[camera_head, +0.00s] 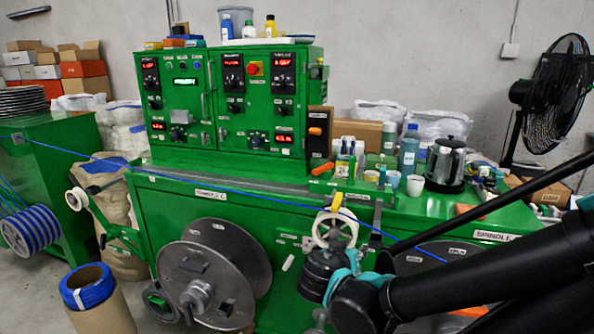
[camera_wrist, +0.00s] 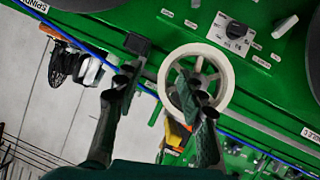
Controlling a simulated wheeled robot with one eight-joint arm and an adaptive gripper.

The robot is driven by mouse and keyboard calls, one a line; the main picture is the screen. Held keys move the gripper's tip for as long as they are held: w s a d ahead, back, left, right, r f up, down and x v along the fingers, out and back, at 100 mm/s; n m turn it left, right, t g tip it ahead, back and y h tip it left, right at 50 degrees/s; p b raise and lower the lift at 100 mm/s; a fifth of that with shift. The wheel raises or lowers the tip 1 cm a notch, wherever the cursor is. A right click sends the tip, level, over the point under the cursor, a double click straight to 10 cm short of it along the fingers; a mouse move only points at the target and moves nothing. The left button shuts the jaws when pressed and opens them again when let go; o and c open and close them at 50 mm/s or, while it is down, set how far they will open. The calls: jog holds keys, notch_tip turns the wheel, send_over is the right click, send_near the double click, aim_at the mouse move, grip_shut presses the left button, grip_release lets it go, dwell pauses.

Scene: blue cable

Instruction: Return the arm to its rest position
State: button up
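My arm (camera_head: 440,275) reaches in from the right in the head view, with its end in front of the green machine (camera_head: 400,207). My gripper (camera_wrist: 158,76) is open in the wrist view, its two dark fingers apart with nothing held between them. A white spoked wheel (camera_wrist: 228,75) lies beyond the right finger and is partly hidden by it; it also shows in the head view (camera_head: 319,229). The blue cable (camera_head: 270,200) runs taut across the machine's front; in the wrist view it passes behind the fingers (camera_wrist: 250,143). Whether the fingers touch anything is unclear.
Large grey spools (camera_head: 225,262) stick out of the machine's front. Bottles, cups and a kettle (camera_head: 447,165) stand on its top at the right. A black fan (camera_head: 555,95) stands behind at right.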

jog(key=s+d+f+n+g+y, duration=0.1)
jog(key=s+f+g+y, duration=0.2)
jog(key=f, duration=0.3)
jog(key=s+d+f+n+g+y, duration=0.1)
jog(key=s+d+f+g+y, duration=0.1)
jog(key=f, duration=0.5)
jog(key=shift+s+n+g+y, duration=0.45)
jog(key=shift+g+y, duration=0.25)
jog(key=shift+g, duration=0.5)
